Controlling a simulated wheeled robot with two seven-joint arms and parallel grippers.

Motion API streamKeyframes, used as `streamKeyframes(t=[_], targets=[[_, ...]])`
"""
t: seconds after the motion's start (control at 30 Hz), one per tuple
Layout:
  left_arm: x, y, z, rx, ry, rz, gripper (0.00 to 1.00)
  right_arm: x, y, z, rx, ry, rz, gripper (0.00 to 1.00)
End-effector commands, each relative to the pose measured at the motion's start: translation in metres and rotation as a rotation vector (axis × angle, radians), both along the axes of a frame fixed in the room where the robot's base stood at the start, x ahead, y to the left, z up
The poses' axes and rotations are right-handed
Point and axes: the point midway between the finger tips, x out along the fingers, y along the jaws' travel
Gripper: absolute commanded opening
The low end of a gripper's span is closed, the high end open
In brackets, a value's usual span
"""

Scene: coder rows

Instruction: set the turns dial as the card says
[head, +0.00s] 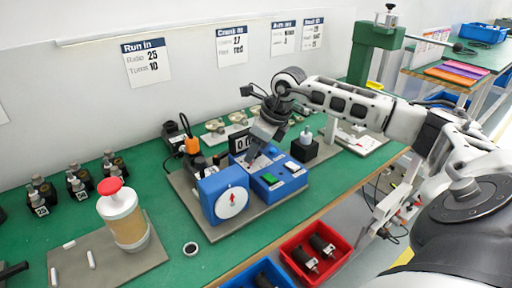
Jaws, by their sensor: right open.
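The blue box (209,190) stands on a grey plate on the green bench. Its white round dial (232,202) faces the front and has a red arrow pointing roughly up; the scale is too small to read. The "Run in" card (146,62) on the wall shows a first line with 25 and "Turns 10". My right gripper (256,151) is open and hangs above and behind the dial, over the blue control box (275,180). It seems clear of the dial. The tips are small and partly merge with the box behind. My left gripper is out of view.
A counter display (241,144) stands behind the gripper. A red-capped cylinder (122,215) stands left, with several numbered dark parts behind it. A red bin (316,254) and a blue bin (264,275) sit below the bench's front edge. Green surface is free left of the dial.

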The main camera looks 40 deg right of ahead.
Motion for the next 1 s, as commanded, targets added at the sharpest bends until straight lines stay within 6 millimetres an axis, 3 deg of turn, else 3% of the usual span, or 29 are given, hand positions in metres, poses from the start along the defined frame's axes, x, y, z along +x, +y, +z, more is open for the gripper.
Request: streamKeyframes(t=[0.17, 0.5, 0.7, 1.0], targets=[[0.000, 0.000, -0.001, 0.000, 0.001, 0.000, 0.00, -0.007, -0.004, 0.020, -0.003, -0.003, -0.002, 0.42], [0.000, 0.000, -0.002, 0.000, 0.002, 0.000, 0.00, -0.035, -0.016, 0.095, -0.003, -0.006, -0.002, 0.42], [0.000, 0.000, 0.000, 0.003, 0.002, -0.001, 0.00, -0.048, -0.022, 0.130, -0.002, -0.004, -0.002, 0.42], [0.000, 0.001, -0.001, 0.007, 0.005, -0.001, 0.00, -0.056, -0.025, 0.147, 0.000, -0.001, 0.000, 0.42]])
